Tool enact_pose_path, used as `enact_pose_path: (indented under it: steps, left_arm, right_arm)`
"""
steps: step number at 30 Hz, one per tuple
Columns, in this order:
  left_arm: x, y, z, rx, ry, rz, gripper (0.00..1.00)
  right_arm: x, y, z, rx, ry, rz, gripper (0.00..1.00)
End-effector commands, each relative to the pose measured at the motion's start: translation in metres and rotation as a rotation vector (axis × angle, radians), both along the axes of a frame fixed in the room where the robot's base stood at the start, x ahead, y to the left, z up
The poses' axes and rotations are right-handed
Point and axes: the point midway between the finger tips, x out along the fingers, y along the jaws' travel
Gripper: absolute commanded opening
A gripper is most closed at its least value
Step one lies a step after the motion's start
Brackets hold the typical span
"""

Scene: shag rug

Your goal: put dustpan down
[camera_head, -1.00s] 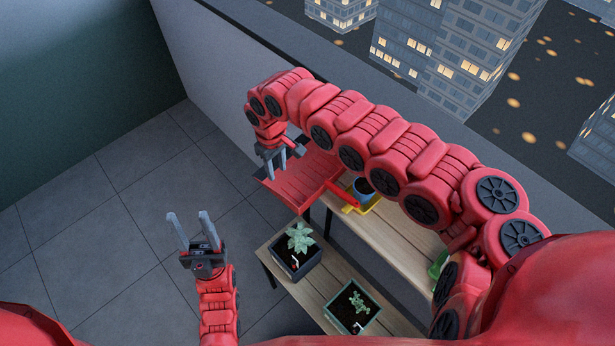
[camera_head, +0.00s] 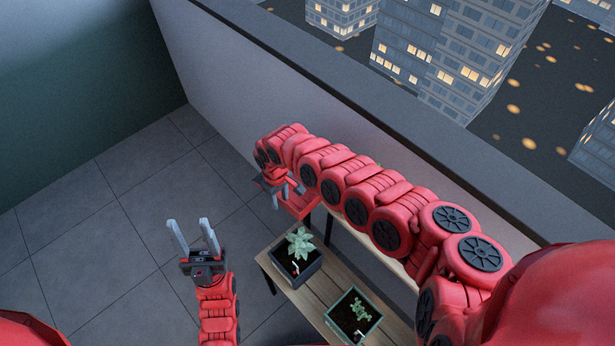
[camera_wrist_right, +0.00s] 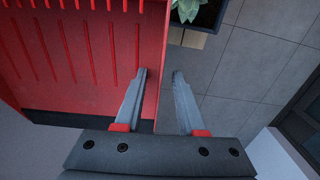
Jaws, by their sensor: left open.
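The red dustpan (camera_head: 299,208) is at the far end of the upper wooden table, mostly hidden behind my right arm. In the right wrist view its ribbed red pan (camera_wrist_right: 75,55) fills the left side. My right gripper (camera_head: 281,196) is at the pan. In the wrist view its two fingers (camera_wrist_right: 162,74) stand apart, one over the pan and one past its side edge, with a gap between. I cannot tell whether the pan touches a finger. My left gripper (camera_head: 187,221) is open and empty, pointing up over the floor, away from the dustpan.
Two potted plants, one larger (camera_head: 299,243) and one smaller (camera_head: 358,306), stand on the lower wooden bench (camera_head: 309,297). A low wall (camera_head: 240,90) runs behind. The tiled floor (camera_head: 100,240) at left is clear.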

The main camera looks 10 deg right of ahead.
Motion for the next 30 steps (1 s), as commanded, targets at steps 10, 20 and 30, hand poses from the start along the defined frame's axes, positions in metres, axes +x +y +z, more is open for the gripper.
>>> enact_pose_path:
  steps: [10,20,30]
  left_arm:
    - [0.0000,0.0000,-0.0001,0.000,0.000,0.000,0.50]
    - [0.0000,0.0000,0.0000,0.000,0.000,0.000,0.50]
    - [0.0000,0.0000,-0.0001,0.000,0.000,0.000,0.50]
  right_arm:
    - [0.0001,-0.0002,-0.0012,0.000,0.000,0.000,0.17]
    - [0.0001,-0.0002,-0.0011,0.001,-0.001,-0.001,0.00]
    - [0.0002,-0.0002,-0.0010,0.001,-0.001,-0.001,0.00]
